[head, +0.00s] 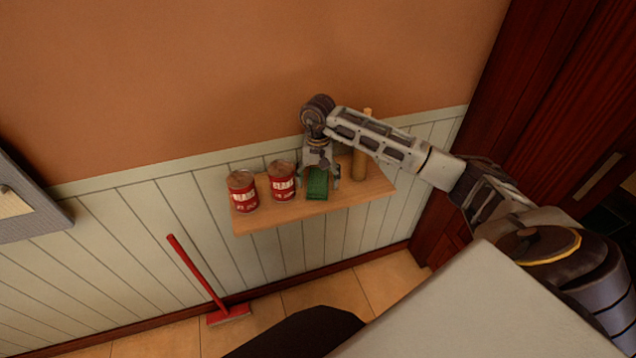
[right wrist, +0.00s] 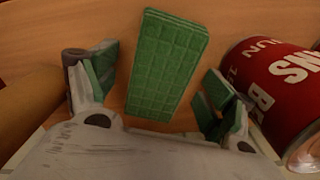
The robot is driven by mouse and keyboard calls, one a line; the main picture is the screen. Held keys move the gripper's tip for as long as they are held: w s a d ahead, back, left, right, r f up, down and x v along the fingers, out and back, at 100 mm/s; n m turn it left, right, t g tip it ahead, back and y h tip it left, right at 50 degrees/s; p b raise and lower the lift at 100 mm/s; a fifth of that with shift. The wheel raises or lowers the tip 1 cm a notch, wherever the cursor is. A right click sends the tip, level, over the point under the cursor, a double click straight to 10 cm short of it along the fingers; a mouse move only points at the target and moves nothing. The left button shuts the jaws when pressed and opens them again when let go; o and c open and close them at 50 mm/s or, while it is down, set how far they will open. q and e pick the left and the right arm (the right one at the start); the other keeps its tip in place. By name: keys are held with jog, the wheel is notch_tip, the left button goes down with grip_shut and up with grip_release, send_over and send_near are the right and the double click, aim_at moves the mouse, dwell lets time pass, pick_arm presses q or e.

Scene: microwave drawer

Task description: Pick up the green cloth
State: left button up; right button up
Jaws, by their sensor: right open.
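The green cloth (head: 317,184) is a small rectangle lying on a wooden wall shelf (head: 264,220). My right gripper (head: 319,184) is above it, reaching down, with its fingers on either side. In the right wrist view, the cloth (right wrist: 167,65) lies flat with a grid pattern, between and ahead of the two open, green-padded fingers of my right gripper (right wrist: 160,95). I see gaps between the cloth and both fingers. The gripper holds nothing. My left gripper is not in view.
Two red cans stand on the shelf left of the cloth; the nearer can (head: 282,181) is close to my right finger in the wrist view (right wrist: 275,90). A wooden cylinder (head: 359,166) stands right of the cloth. A red broom (head: 198,275) leans below.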

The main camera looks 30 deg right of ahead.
aim_at(318, 179)
jog(key=shift+f, duration=0.2)
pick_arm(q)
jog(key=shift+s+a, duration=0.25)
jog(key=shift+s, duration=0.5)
pick_arm(e)
jog(key=shift+c, duration=0.3)
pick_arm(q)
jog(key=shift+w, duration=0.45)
pick_arm(e)
jog(key=c, duration=1)
jog(key=shift+r, duration=0.2)
jog(key=shift+c, duration=0.2)
notch_tip(318, 179, up, 8)
jog(key=shift+f+b, duration=0.1)
jog(key=shift+b, duration=0.3)
jog(key=shift+r, duration=0.8)
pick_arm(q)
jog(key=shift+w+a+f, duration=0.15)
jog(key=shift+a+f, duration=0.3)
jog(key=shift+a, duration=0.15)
pick_arm(e)
jog(key=shift+r, duration=0.15)
